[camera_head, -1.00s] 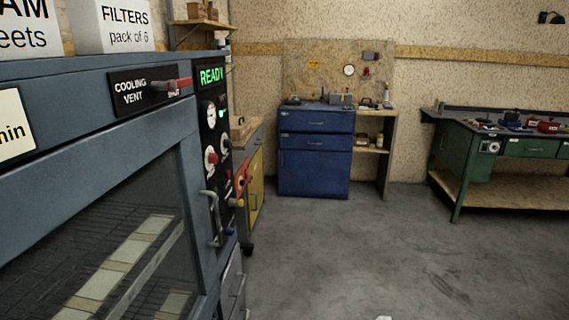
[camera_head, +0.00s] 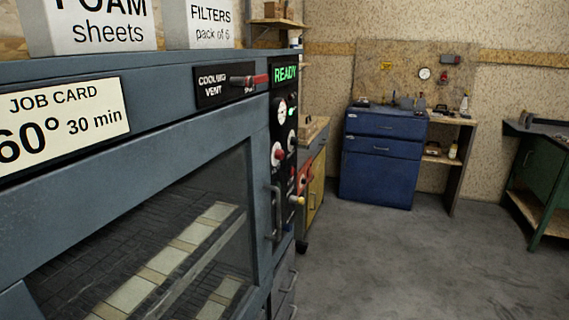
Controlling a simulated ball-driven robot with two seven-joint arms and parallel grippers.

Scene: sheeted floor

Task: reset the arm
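Neither of my grippers nor my arms shows in the head view. A large blue-grey oven (camera_head: 150,150) fills the left side, close to me. Its glass door (camera_head: 160,250) is shut, with pale strips visible behind the glass. A vertical bar handle (camera_head: 274,213) is at the door's right edge. The control panel (camera_head: 284,150) has a lit green READY sign (camera_head: 285,74), a gauge and several knobs. A cooling vent plate (camera_head: 224,83) carries a red-ended lever (camera_head: 249,80). A job card (camera_head: 62,122) reads "60°" and "30 min".
Foam and filter boxes (camera_head: 200,22) stand on the oven. A yellow-fronted cabinet (camera_head: 316,185) is beyond it. A blue drawer cabinet (camera_head: 380,170) and a wooden side table (camera_head: 458,150) stand by the back wall, a green workbench (camera_head: 540,170) at right. The grey floor (camera_head: 410,265) between is clear.

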